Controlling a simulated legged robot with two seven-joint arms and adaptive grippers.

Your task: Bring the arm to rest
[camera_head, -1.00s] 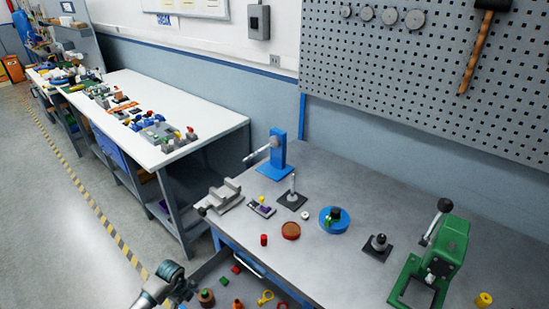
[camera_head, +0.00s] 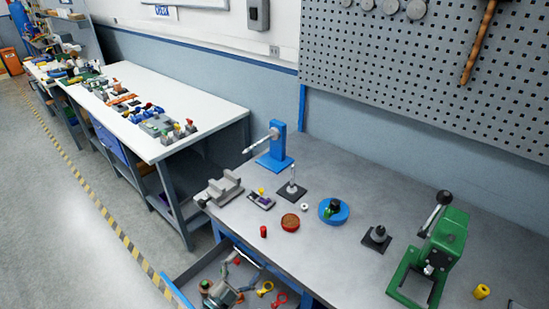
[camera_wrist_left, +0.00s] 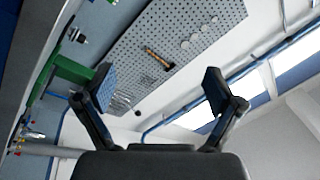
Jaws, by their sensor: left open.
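That view looks past the fingers to the pegboard and wall. My right gripper is in neither view.
The grey bench holds a vise (camera_head: 222,190), a blue stand (camera_head: 276,150), a blue round dish (camera_head: 334,211) and a green press (camera_head: 440,255). The drawer holds yellow (camera_head: 265,289) and red (camera_head: 280,299) ring-ended parts. A white table (camera_head: 160,105) stands at left, with open floor before it.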

